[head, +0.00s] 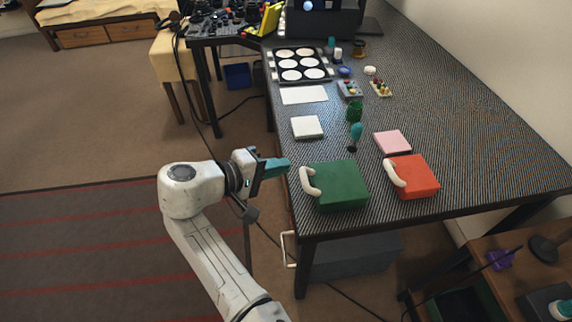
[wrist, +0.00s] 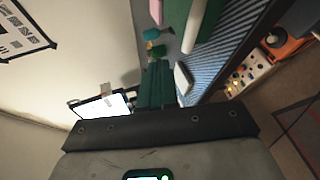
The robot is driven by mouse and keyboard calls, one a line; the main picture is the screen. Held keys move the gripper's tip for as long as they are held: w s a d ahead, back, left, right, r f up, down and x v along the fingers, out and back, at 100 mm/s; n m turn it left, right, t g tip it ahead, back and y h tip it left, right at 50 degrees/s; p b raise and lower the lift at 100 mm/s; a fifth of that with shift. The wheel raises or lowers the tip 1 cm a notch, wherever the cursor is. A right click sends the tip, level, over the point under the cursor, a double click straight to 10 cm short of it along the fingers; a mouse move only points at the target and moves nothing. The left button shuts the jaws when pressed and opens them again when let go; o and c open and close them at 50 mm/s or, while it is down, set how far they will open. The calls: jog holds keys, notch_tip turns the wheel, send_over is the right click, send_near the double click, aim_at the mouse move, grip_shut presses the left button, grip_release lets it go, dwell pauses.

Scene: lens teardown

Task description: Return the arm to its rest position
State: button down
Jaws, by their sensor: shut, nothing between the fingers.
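My gripper (head: 276,167) has teal fingers and is shut and empty. It is at the left edge of the table (head: 470,130), left of the green box. My white arm (head: 205,235) rises from the bottom of the head view and bends toward the table. In the wrist view the shut fingers (wrist: 156,84) point away from the camera, with part of the table beyond them.
A green box (head: 337,186) with a white handle is close to the gripper's right. An orange box (head: 412,176), a pink pad (head: 392,142) and a white pad (head: 307,127) are also on the table. The floor left of my arm holds a striped rug (head: 80,245).

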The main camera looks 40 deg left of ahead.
jog(key=v, duration=0.7)
jog(key=w+d+f+m+g+p, duration=0.1)
jog(key=d+f+m+g, duration=0.2)
jog(key=d+f, duration=0.55)
jog(key=w+d+f+m+g, duration=0.15)
jog(key=d+f+g, duration=0.25)
jog(key=d, duration=1)
jog(key=d+f+m+g+p, duration=0.1)
jog(key=d+f+m+g, duration=0.2)
jog(key=d+f, duration=0.55)
jog(key=s+d+r+m+g+y, duration=0.1)
jog(key=s+d+m, duration=0.2)
jog(key=s+d, duration=0.3)
jog(key=s+d+r+m+y+p, duration=0.1)
jog(key=s+d, duration=0.5)
jog(key=d, duration=0.7)
jog(key=s+d+r+m+g+y, duration=0.1)
jog(key=s+d+r+m, duration=0.2)
jog(key=d, duration=0.6)
jog(key=s+m, duration=0.2)
jog(key=s, duration=0.1)
jog(key=shift+d+g+p, duration=0.3)
jog(key=shift+p, duration=0.05)
